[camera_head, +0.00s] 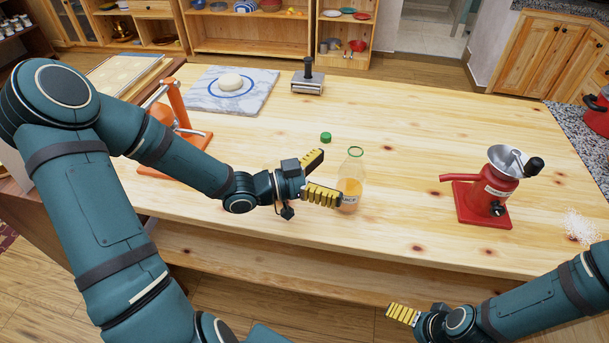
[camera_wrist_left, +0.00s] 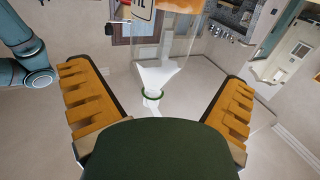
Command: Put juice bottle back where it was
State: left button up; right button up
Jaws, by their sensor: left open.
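The juice bottle (camera_head: 351,180) is clear, with a green ring at its uncapped neck and some orange juice low inside. It stands upright on the wooden table. A green cap (camera_head: 326,137) lies behind it to the left. My left gripper (camera_head: 331,176) is open, close beside the bottle's left side, its yellow-padded fingers pointing toward it. In the left wrist view the bottle (camera_wrist_left: 168,62) appears upside down, beyond and between the spread fingers (camera_wrist_left: 160,92). My right gripper (camera_head: 403,314) is low at the table's front side, with its opening hard to see.
A red grinder (camera_head: 487,190) stands on the right of the table (camera_head: 420,130). An orange stand (camera_head: 180,125) is behind my left arm. A marble board (camera_head: 205,100) with dough and a metal press (camera_head: 308,82) are at the back. White grains (camera_head: 580,226) lie at right. The table's middle is clear.

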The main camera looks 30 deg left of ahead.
pick_arm(q)
jog(key=p+v, duration=0.1)
jog(key=v, duration=0.6)
jog(key=shift+s+a, duration=0.1)
